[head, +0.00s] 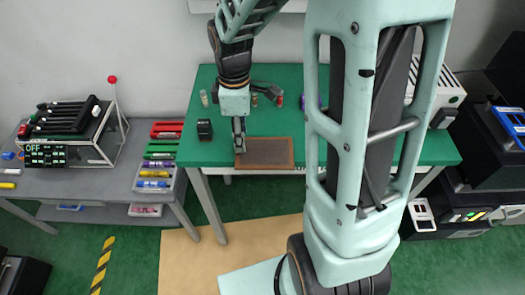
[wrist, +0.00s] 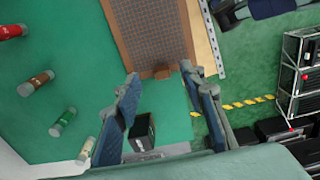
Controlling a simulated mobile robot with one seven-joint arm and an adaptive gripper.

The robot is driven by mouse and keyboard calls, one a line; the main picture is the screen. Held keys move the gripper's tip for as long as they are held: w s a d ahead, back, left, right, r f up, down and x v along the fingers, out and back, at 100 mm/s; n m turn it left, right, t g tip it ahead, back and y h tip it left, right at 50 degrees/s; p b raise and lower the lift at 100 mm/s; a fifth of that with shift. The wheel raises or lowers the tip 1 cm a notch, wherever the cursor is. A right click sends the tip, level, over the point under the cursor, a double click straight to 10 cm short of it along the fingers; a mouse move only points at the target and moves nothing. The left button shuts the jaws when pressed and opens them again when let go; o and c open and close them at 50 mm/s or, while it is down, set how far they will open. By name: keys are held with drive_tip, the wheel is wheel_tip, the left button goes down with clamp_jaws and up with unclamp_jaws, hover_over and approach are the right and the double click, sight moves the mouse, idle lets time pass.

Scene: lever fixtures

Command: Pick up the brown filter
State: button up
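The brown filter (head: 265,153) is a flat panel with a brown frame and a grey-brown mesh. It lies at the front edge of the green table. In the wrist view the filter (wrist: 152,30) fills the top middle, with a small brown tab on its near edge. My gripper (head: 240,148) is at the filter's left end in the head view. In the wrist view my gripper (wrist: 160,80) is open, with its two blue-grey fingers apart and the tab between their tips in the picture. I cannot tell whether the fingers touch it. Nothing is held.
A small black box (head: 205,130) stands on the green table (head: 215,152) left of my gripper. A grey side table (head: 105,182) with a device and coloured trays is at left. Black equipment stands at right.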

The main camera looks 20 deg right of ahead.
sight(261, 153)
wheel_tip(261, 153, down, 4)
drive_tip(key=shift+a+f, duration=0.15)
drive_tip(key=shift+f, duration=0.05)
drive_tip(key=shift+c, duration=0.4)
clamp_jaws()
